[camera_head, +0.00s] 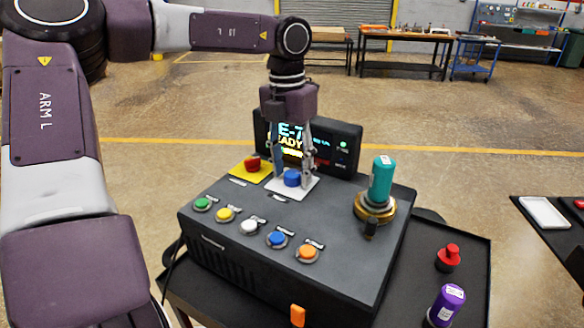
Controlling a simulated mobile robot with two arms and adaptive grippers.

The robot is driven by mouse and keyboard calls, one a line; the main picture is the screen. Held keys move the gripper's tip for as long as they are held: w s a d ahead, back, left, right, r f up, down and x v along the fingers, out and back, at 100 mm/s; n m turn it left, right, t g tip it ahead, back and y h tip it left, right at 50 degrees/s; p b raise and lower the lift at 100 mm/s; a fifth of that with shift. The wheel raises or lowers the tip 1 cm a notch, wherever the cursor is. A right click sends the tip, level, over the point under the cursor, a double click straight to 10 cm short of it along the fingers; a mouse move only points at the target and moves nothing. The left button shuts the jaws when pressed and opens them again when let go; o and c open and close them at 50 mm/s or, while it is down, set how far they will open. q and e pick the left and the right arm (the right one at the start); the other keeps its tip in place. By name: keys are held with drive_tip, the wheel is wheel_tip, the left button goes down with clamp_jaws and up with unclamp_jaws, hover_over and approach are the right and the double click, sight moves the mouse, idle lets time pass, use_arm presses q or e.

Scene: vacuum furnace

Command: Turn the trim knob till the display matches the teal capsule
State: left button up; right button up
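The trim knob appears to be the blue knob (292,178) on a white plate on the console top. My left gripper (292,172) points straight down over it, with one finger on each side of the knob. The fingers look spread, and I cannot make out contact. The display (290,135) stands behind, lit with "E-7" and "READY"; my gripper hides part of its text. The teal capsule (382,180) stands upright in a brass socket (375,208) at the console's right. My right gripper is out of view.
A red button (253,164) on a yellow plate sits left of the knob. Several coloured buttons (249,227) line the console's front. A purple capsule (446,304) and a red-topped item (449,257) stand on the black cart (470,275) at right. A white tray (543,212) lies further right.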

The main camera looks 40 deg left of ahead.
sight(289, 172)
use_arm(q)
drive_tip(key=shift+r, duration=0.15)
wheel_tip(289, 172, up, 12)
drive_tip(key=shift+a, duration=0.35)
drive_tip(key=shift+f, duration=0.2)
idle(0.4)
